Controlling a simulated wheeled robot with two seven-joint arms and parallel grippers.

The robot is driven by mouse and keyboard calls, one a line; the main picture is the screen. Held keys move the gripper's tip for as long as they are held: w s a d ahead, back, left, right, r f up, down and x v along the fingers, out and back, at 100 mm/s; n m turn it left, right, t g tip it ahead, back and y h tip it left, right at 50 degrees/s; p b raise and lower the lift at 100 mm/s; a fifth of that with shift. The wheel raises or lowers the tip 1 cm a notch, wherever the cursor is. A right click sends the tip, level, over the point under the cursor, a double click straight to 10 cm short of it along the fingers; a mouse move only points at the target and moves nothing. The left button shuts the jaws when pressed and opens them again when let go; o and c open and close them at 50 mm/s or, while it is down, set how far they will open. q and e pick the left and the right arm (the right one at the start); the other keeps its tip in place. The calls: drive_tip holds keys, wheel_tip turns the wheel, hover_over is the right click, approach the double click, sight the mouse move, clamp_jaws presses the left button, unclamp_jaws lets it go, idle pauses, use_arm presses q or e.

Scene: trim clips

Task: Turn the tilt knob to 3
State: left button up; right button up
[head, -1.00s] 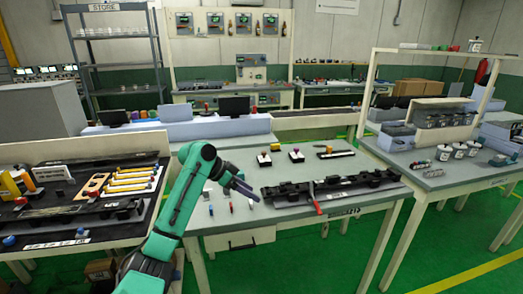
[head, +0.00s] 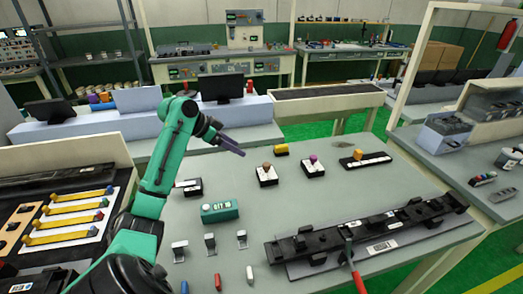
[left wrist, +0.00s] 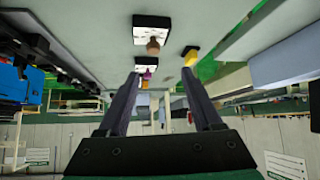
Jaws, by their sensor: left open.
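Two small boxes with white faces and round knobs stand on the grey table: one with a brown knob (head: 267,167), one with a purple knob (head: 313,159). Their labels are too small to read, so I cannot tell which is the tilt knob. A longer black-and-white unit (head: 365,160) with an orange knob stands to their right. My left gripper (head: 238,150) is raised left of the brown knob, open and empty. In the left wrist view its fingers (left wrist: 163,85) are spread, with the brown knob (left wrist: 153,46) and purple knob (left wrist: 147,75) beyond. My right gripper is not visible.
A green display box (head: 220,211) stands on the table before the knob boxes, and a yellow block (head: 281,149) behind them. Small clips and pegs are at front left.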

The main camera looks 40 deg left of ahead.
sight(266, 164)
use_arm(q)
drive_tip(key=p+x, duration=0.1)
drive_tip(key=x, duration=0.3)
drive_tip(key=p+x, duration=0.1)
drive_tip(key=x, duration=0.3)
drive_tip(key=d+p+x, duration=0.1)
drive_tip(key=x, duration=0.3)
drive_tip(key=shift+w+d+f, duration=0.15)
drive_tip(key=shift+w, duration=0.05)
drive_tip(key=shift+w+d+f, duration=0.15)
drive_tip(key=shift+d, duration=0.1)
drive_tip(key=shift+c, duration=0.6)
drive_tip(key=shift+a, duration=0.1)
clamp_jaws()
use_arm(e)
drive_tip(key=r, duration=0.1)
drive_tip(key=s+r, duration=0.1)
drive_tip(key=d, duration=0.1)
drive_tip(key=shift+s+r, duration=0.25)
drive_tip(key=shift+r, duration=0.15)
